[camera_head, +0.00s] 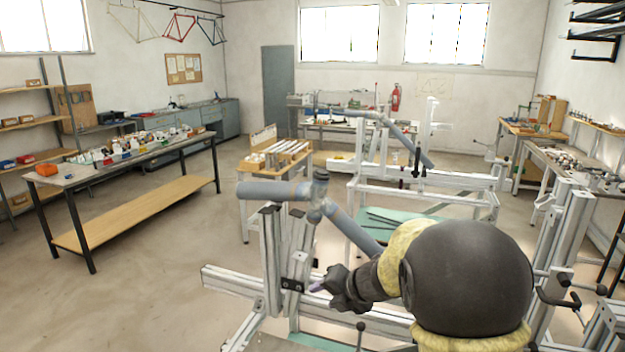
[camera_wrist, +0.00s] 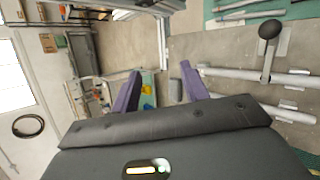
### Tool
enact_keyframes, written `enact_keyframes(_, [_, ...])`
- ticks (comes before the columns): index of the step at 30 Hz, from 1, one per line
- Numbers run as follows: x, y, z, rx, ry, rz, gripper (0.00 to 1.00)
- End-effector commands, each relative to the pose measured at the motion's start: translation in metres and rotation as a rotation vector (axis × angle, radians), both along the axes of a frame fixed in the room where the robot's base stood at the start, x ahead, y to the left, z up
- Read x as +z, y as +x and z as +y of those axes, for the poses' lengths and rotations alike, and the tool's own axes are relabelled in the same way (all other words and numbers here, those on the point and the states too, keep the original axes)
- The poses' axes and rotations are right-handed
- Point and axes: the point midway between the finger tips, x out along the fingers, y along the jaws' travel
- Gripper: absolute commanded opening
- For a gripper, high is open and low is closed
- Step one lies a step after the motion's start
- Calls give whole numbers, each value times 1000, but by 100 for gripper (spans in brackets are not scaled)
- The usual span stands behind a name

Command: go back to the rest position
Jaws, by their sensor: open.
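My gripper (camera_head: 318,287) is in front of the near frame jig, close to its upright posts. In the wrist view my gripper (camera_wrist: 158,84) has its two purple fingers spread apart with nothing between them. My dark arm covers part of the jig's right side in the head view. The near frame jig (camera_head: 270,250) is built of pale aluminium bars. Thick grey tubes (camera_head: 272,190) meet at a joint on top of its posts. Whether a finger touches a post, I cannot tell.
A second jig (camera_head: 425,197) with grey tubes stands behind. A long bench (camera_head: 100,172) with small parts is at left. A small table (camera_head: 250,170) with tubes stands in the middle. Benches line the right wall. The floor (camera_head: 160,270) at left is clear.

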Motion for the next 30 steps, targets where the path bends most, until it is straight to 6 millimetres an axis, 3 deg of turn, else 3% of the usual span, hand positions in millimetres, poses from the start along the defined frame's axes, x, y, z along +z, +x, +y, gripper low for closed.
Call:
enact_keyframes(7, [8,-5,-49,-602,278,128,45])
enact_keyframes(14, [-7,-44,-97,-1158,524,304,45])
enact_keyframes(21, [-37,-119,-128,-1734,753,532,45])
enact_keyframes(27, [-62,-195,-128,-2197,899,742,45])
enact_keyframes(30, [-68,-222,-123,-2357,941,821,45])
